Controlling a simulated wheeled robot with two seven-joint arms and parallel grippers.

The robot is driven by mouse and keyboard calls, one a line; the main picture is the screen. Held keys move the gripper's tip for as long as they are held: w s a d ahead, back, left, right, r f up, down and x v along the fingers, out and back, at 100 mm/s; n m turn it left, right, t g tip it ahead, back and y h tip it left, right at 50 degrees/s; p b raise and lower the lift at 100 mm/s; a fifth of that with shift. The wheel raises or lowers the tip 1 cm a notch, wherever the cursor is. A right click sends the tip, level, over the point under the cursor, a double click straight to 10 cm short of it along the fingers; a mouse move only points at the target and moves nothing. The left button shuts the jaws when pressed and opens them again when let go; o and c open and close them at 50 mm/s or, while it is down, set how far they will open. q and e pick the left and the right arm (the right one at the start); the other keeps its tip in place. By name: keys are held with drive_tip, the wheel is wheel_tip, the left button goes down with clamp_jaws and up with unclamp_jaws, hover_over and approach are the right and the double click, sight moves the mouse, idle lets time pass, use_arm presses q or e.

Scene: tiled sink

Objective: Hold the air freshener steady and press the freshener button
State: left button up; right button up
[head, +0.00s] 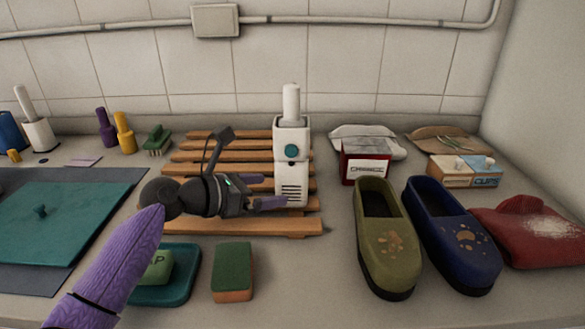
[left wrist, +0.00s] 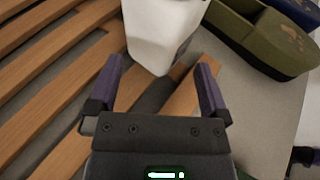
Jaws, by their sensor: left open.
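The air freshener (head: 291,165) is a white upright unit with a white cylinder on top. It stands on the wooden slatted rack. Its round teal button (head: 292,151) faces me, above dark vent slots. My left gripper (head: 270,194) is open at the lower front left of the freshener. In the left wrist view, the white lower body of the freshener (left wrist: 162,40) is just beyond and between the two purple fingers of my left gripper (left wrist: 160,88). The fingers do not appear closed on it. The button is out of that view.
The slatted rack (head: 205,145) lies under the freshener. Olive (head: 388,245) and blue (head: 455,240) shoes stand to the right. A red-and-white box (head: 366,163) is behind them. A sponge (head: 233,272) and soap dish (head: 180,285) lie in front. The tiled wall is behind.

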sight(287, 188)
use_arm(q)
drive_tip(key=x, duration=0.5)
drive_tip(key=shift+w+d+f+b, duration=0.1)
drive_tip(key=shift+f+b, duration=0.05)
drive_tip(key=shift+b, duration=0.15)
clamp_jaws()
unclamp_jaws()
idle(0.4)
